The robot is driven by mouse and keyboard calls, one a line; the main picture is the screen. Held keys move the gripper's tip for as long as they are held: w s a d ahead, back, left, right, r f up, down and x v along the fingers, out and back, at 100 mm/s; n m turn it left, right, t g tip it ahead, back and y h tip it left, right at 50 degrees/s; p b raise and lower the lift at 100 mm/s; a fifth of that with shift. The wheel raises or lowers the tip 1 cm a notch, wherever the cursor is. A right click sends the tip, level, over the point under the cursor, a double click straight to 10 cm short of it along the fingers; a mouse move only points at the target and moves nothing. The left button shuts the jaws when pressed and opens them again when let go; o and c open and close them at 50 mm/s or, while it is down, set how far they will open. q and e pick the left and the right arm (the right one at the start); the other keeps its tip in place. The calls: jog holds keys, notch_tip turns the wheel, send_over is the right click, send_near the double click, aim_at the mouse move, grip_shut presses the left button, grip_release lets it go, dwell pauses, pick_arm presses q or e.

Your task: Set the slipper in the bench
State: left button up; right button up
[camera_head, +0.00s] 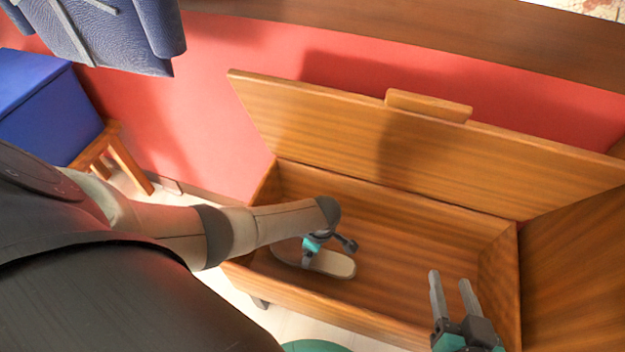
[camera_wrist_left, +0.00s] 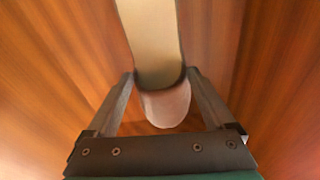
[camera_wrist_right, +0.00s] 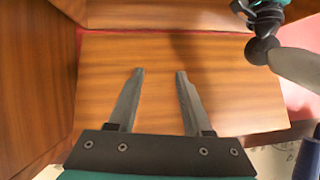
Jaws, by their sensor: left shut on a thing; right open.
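The wooden bench (camera_head: 340,308) stands open, its lid (camera_head: 340,115) raised towards the red wall. The slipper (camera_head: 333,263), with a pale sole, is inside the left part of the bench's box, low down. I cannot tell whether it touches the bottom. My left gripper (camera_head: 307,252) is shut on the slipper; the left wrist view shows the slipper (camera_wrist_left: 150,45) between the two fingers (camera_wrist_left: 160,76). My right gripper (camera_head: 449,278) is open and empty over the right part of the box. The right wrist view shows its fingers (camera_wrist_right: 160,72) apart against bare wood.
A blue chest or seat (camera_head: 45,105) on wooden legs stands at the left. A blue padded piece (camera_head: 110,35) is at the top left. A wooden panel (camera_head: 575,255) rises at the bench's right. The box floor around the slipper is clear.

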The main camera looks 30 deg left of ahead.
pick_arm(q)
jog(key=shift+f+b, duration=0.5)
jog(key=shift+f, duration=0.45)
pick_arm(e)
jog(key=shift+s+a+r+t+y, duration=0.15)
jog(key=shift+a+r+t+y, duration=0.6)
jog(key=shift+a+t, duration=0.45)
jog(key=shift+d, duration=0.15)
pick_arm(q)
jog(key=shift+f, duration=0.1)
jog(key=o, duration=1.2)
pick_arm(e)
jog(key=shift+r+t, duration=0.15)
jog(key=shift+t, duration=0.15)
